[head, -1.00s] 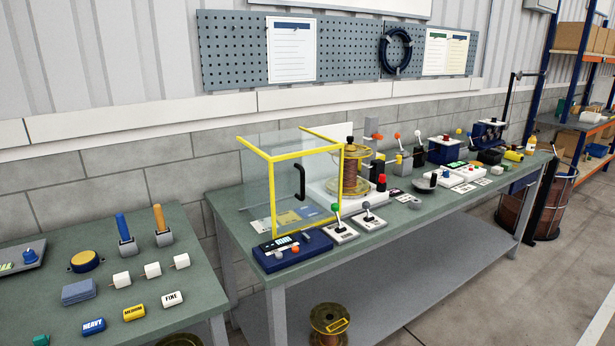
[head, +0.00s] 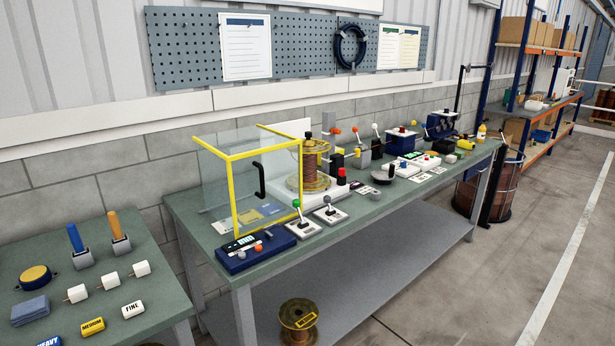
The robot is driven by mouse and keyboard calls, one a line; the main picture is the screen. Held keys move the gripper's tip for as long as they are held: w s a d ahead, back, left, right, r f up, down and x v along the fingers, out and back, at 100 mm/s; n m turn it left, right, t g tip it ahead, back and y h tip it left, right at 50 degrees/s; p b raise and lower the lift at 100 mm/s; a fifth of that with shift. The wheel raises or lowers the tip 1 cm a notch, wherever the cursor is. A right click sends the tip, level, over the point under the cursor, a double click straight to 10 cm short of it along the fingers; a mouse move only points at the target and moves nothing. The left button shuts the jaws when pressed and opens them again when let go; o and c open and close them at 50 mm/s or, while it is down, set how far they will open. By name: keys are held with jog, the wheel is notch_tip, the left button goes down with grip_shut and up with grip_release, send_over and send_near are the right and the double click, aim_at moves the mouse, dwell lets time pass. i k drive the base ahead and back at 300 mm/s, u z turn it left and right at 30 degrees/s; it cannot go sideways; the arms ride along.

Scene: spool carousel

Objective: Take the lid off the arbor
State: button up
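A copper-wound spool (head: 314,168) with yellow flanges stands upright on a white base (head: 320,198) on the long bench. A small black cap (head: 308,136) sits at the top of the spool, where the arbor would come through; it looks like the lid. The arbor itself is hidden by the spool. A clear guard with a yellow frame (head: 234,198) and black handle (head: 260,180) stands to the left and partly in front of the spool. My gripper is not in view.
A blue control box (head: 256,250) and two lever boxes (head: 326,216) line the bench's front edge. Several devices crowd the bench to the right. Another spool (head: 298,320) sits low beneath the bench. A separate table (head: 100,310) stands at left.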

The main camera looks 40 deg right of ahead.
aim_at(308, 142)
jog(key=k, duration=0.2)
jog(key=z, duration=2.7)
jog(key=i, duration=1.25)
jog(key=z, duration=0.05)
